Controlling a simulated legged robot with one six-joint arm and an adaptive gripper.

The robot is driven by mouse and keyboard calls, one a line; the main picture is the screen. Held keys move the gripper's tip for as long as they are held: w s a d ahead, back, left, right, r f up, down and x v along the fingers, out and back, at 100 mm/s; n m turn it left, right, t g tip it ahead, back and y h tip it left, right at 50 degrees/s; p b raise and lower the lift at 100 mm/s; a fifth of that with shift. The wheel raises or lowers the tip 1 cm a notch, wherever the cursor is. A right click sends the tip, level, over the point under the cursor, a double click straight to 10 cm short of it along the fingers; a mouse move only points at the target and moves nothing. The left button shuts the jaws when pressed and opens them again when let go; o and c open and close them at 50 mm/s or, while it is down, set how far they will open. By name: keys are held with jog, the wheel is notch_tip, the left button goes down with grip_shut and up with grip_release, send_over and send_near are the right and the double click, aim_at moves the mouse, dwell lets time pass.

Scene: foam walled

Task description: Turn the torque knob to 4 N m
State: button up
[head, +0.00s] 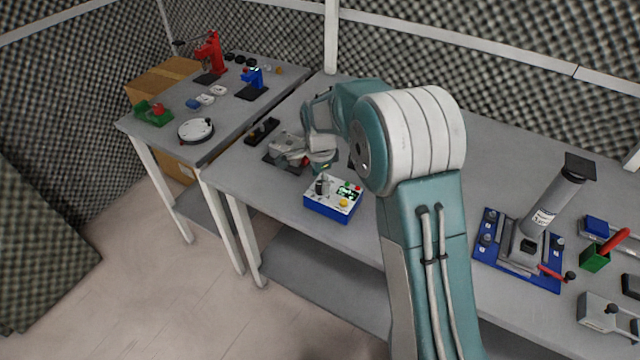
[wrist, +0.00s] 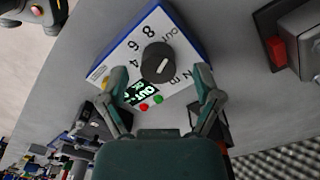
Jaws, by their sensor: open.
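The torque box has a white sloping top and blue sides. It stands on the table near its front edge in the head view (head: 328,209) and fills the upper middle of the wrist view (wrist: 118,60). Its round black knob (wrist: 158,62) carries a short, slanted white line; I cannot tell which mark it indicates. The marks 8, 6 and 4 show around the knob's upper left side. A green lit display (wrist: 143,93) sits below the knob. My gripper (wrist: 155,88) is open, its fingers spread over the display side, with the knob just beyond and between them, not gripped.
A grey device with a red part (wrist: 278,50) stands to the box's right in the wrist view. In the head view, a blue-based fixture with a grey cylinder (head: 545,205) stands farther right. Bare tabletop (head: 490,165) lies behind it. A second table (head: 165,145) is at left.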

jog(key=shift+a+f, duration=0.1)
jog(key=shift+f, duration=0.7)
jog(key=shift+d+f, duration=0.1)
jog(key=shift+d, duration=0.3)
jog(key=shift+a, duration=0.15)
jog(key=c, duration=1.1)
